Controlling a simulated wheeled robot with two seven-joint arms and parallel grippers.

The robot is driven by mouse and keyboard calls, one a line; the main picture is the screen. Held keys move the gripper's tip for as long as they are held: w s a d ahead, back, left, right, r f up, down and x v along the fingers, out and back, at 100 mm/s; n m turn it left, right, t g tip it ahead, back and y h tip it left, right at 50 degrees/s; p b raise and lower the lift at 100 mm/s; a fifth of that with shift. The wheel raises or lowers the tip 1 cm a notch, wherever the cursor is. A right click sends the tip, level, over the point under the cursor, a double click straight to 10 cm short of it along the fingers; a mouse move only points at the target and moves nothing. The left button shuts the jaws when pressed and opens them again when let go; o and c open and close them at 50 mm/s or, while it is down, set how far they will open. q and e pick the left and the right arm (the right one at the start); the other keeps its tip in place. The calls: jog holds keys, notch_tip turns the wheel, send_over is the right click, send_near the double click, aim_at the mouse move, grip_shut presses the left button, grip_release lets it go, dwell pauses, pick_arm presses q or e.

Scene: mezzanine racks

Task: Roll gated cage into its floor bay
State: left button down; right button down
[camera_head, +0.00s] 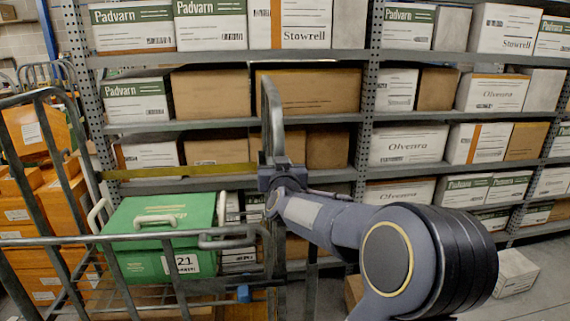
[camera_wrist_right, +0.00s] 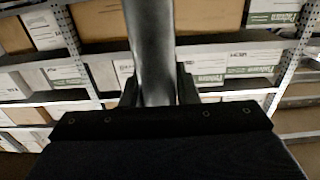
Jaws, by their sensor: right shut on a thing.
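The gated cage (camera_head: 120,238) is a grey metal-tube frame at the lower left of the head view. A green tote (camera_head: 160,222) with a white label reading 21 sits inside it. Its tall looped post (camera_head: 271,105) rises at the right side. My right gripper (camera_head: 278,176) is shut on this post, and in the right wrist view the grey tube (camera_wrist_right: 150,45) passes between the fingers (camera_wrist_right: 158,88). My left gripper is not in view. The cage's wheels and the floor bay cannot be made out.
Racks (camera_head: 215,126) full of cartons stand close behind the cage. Orange boxes (camera_head: 35,210) are stacked at the left. A white carton (camera_head: 515,272) sits on the floor at the right, with bare floor (camera_head: 545,295) beside it.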

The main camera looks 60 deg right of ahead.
jog(key=shift+w+a+n, duration=0.3)
jog(key=shift+w+a, duration=0.45)
jog(key=shift+w, duration=0.1)
jog(key=c, duration=1.5)
grip_release()
jog(key=shift+s+d, duration=0.15)
jog(key=o, duration=0.4)
jog(key=shift+s+d, duration=0.25)
jog(key=v, duration=0.7)
jog(key=shift+s+a, duration=0.25)
jog(key=shift+a, duration=0.05)
jog(key=shift+a, duration=0.1)
